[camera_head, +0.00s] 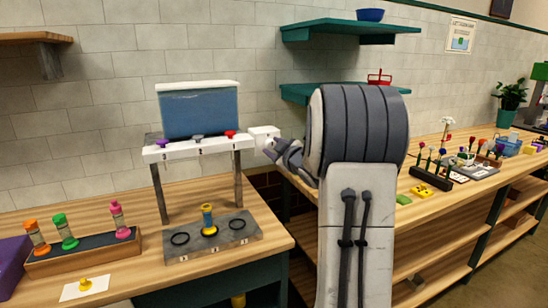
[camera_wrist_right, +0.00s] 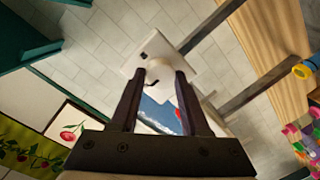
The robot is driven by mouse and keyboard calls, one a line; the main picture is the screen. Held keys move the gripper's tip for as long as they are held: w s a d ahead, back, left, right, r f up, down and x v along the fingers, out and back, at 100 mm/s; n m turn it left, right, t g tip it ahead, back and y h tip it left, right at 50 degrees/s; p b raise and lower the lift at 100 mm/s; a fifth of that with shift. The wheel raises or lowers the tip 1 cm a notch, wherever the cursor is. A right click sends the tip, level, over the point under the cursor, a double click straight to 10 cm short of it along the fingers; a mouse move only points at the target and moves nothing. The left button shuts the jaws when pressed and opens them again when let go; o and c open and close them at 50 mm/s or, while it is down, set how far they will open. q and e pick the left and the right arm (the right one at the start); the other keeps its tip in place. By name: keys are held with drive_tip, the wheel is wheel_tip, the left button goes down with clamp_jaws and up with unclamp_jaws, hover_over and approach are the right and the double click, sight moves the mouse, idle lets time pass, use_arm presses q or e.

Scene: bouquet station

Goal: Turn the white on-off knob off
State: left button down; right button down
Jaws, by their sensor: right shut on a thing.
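A white box (camera_head: 264,133) sits at the right end of the white valve bar (camera_head: 190,151) below the water tank. In the right wrist view the box's square white face (camera_wrist_right: 160,45) shows, with a small dark mark on it. The white knob (camera_wrist_right: 159,72) stands out from this face, between the fingertips. My right gripper (camera_head: 273,150) reaches the box from the right, shut on the knob; in the right wrist view its two dark fingers (camera_wrist_right: 160,80) flank it. In the head view the gripper hides the knob. The knob's exact turn cannot be told. My left gripper is out of view.
The blue water tank (camera_head: 200,112) stands above purple, grey and red knobs. Below is a grey base (camera_head: 180,246) with rings and a yellow-blue vial (camera_head: 208,220). A wooden rack (camera_head: 75,256) holds coloured vials at left. Teal shelves (camera_head: 345,29) hang above my right arm.

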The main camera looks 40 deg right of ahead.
drive_tip(key=shift+n+b, duration=0.4)
drive_tip(key=shift+c, duration=1.9)
unclamp_jaws()
drive_tip(key=shift+s+a, duration=0.1)
drive_tip(key=shift+s, duration=0.35)
drive_tip(key=b+v, duration=0.1)
drive_tip(key=v, duration=0.8)
drive_tip(key=shift+s, duration=0.25)
